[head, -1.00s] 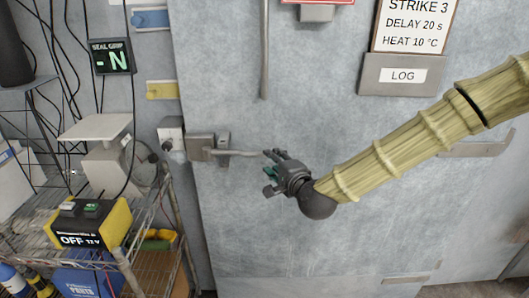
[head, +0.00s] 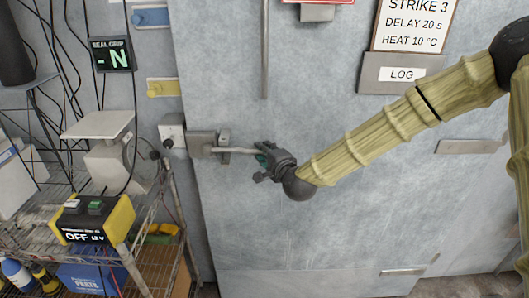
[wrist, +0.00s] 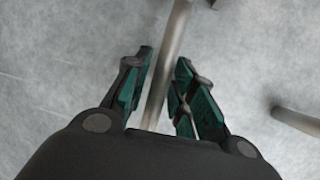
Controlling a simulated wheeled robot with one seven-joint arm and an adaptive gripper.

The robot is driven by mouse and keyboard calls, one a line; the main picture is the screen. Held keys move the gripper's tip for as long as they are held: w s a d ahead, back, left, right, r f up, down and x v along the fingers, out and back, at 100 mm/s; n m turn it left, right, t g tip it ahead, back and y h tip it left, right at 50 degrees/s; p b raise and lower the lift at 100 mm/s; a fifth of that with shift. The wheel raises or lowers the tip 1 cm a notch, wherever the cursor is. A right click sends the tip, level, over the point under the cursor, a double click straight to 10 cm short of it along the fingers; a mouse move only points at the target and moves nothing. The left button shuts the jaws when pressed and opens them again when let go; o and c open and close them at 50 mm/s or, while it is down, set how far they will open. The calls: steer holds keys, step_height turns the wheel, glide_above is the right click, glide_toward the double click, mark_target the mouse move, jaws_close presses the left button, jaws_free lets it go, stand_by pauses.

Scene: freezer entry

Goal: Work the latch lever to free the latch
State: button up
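The latch lever (head: 238,150) is a grey metal bar, roughly level, reaching right from the latch housing (head: 202,144) on the door's left side. My gripper (head: 263,153) is at the lever's free right end. In the wrist view the lever (wrist: 172,45) runs between the two green-padded fingers of my gripper (wrist: 165,62). Contact with the bar cannot be made out. The lever's tip is hidden by the gripper in the head view.
The grey door (head: 330,230) fills the middle, with a vertical bar (head: 264,50) above the lever. A wire shelf (head: 150,225) with a yellow-black power box (head: 92,218) stands at left. A display (head: 110,56) reads "-N". The door face below the lever is clear.

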jaws_close()
steer(key=s+a+m+t+h+b, duration=0.1)
steer(key=s+m+h+b, duration=0.2)
steer(key=s+h, duration=0.3)
steer(key=shift+s+a+m, duration=0.35)
steer(key=shift+a+m, duration=0.05)
steer(key=shift+m, duration=0.3)
